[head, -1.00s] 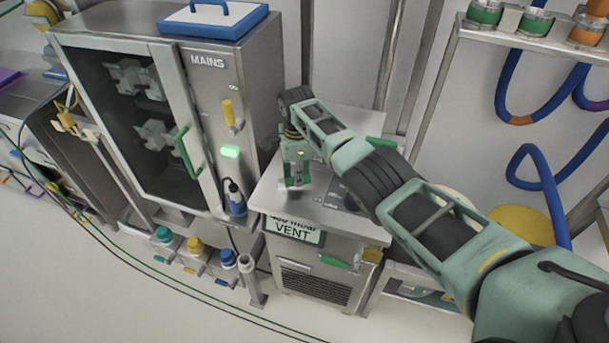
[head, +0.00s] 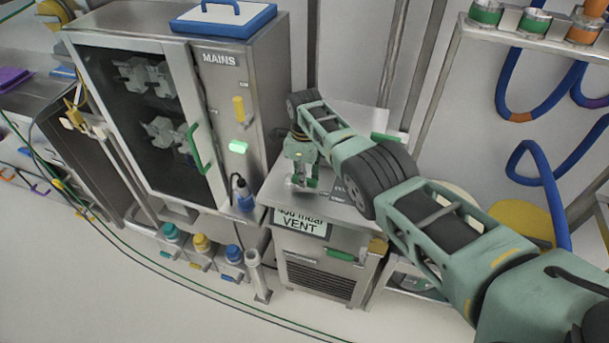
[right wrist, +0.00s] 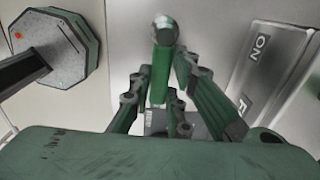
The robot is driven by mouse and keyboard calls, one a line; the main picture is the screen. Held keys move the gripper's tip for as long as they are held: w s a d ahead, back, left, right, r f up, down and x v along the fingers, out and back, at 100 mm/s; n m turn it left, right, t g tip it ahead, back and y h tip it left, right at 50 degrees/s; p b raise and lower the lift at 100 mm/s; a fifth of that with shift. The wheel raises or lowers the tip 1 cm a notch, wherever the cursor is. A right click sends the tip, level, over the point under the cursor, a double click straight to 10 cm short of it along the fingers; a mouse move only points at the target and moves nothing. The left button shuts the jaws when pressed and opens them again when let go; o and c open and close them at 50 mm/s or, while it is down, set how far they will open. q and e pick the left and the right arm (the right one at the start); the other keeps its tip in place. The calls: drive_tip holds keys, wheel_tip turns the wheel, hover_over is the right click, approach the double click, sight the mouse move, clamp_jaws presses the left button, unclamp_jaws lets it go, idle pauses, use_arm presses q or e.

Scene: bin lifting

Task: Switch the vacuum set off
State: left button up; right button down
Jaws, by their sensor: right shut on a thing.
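The vacuum set is a steel cabinet with a VENT display (head: 299,222) on its front and a grey panel (head: 348,192) on its top. My right gripper (head: 304,178) points down at the cabinet top, left of that panel. In the right wrist view its fingers (right wrist: 172,75) are shut on a green switch lever (right wrist: 162,70) with a round metal end. Beside it is a plate (right wrist: 270,65) marked ON, with its other lettering partly cut off. The fingers hide part of the lever. My left gripper is not in view.
A steel oven-like cabinet (head: 222,90) marked MAINS stands close on the left, with a lit green button (head: 238,147) and a blue-lidded box (head: 224,20) on top. Blue hoses (head: 535,170) hang at right.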

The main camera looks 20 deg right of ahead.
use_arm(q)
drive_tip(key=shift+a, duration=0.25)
use_arm(e)
drive_tip(key=c, duration=1.6)
unclamp_jaws()
drive_tip(key=shift+s, duration=0.1)
drive_tip(key=shift+c, duration=0.2)
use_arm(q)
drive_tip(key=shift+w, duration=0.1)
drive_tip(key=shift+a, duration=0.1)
use_arm(e)
wheel_tip(320, 180, up, 12)
